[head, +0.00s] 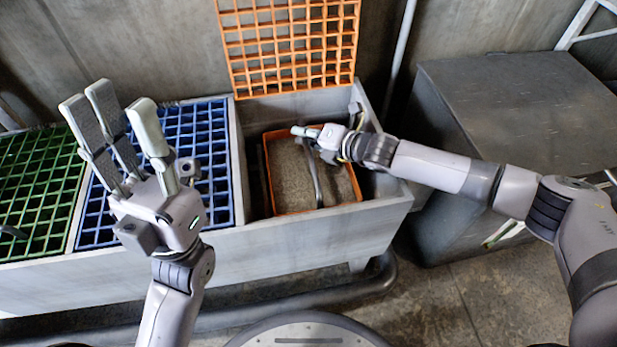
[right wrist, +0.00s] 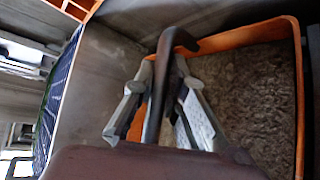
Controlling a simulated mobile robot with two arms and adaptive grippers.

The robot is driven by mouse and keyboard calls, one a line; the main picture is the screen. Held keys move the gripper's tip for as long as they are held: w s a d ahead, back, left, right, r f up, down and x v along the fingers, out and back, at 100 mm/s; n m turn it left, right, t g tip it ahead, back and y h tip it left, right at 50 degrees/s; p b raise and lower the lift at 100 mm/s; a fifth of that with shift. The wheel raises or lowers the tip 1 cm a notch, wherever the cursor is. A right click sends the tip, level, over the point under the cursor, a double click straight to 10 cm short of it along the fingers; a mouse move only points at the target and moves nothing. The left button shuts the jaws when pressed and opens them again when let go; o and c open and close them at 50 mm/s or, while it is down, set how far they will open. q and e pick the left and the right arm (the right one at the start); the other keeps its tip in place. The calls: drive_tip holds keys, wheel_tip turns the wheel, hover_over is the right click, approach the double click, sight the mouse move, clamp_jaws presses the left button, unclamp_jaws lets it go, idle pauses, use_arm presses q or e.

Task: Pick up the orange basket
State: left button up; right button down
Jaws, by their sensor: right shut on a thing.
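The orange basket (head: 267,172) sits inside the open right compartment of the grey bin and holds grey-brown granular material. In the right wrist view its orange rim (right wrist: 299,100) shows around the fill. A dark curved handle (head: 315,178) spans the basket. My right gripper (head: 305,133) is at the far side of the basket, shut on the handle (right wrist: 158,95), which passes between its fingers in the right wrist view. My left gripper (head: 120,112) is open and empty, raised in front of the blue grate, with its fingers pointing up.
The orange grate lid (head: 290,48) stands open behind the compartment. Blue (head: 210,150) and green (head: 40,190) grates cover the compartments to the left. The grey bin's front wall (head: 300,235) rises before the basket. A large grey metal box (head: 520,100) stands at the right.

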idle(0.3)
drive_tip(key=shift+r, duration=0.15)
drive_tip(key=shift+r, duration=0.1)
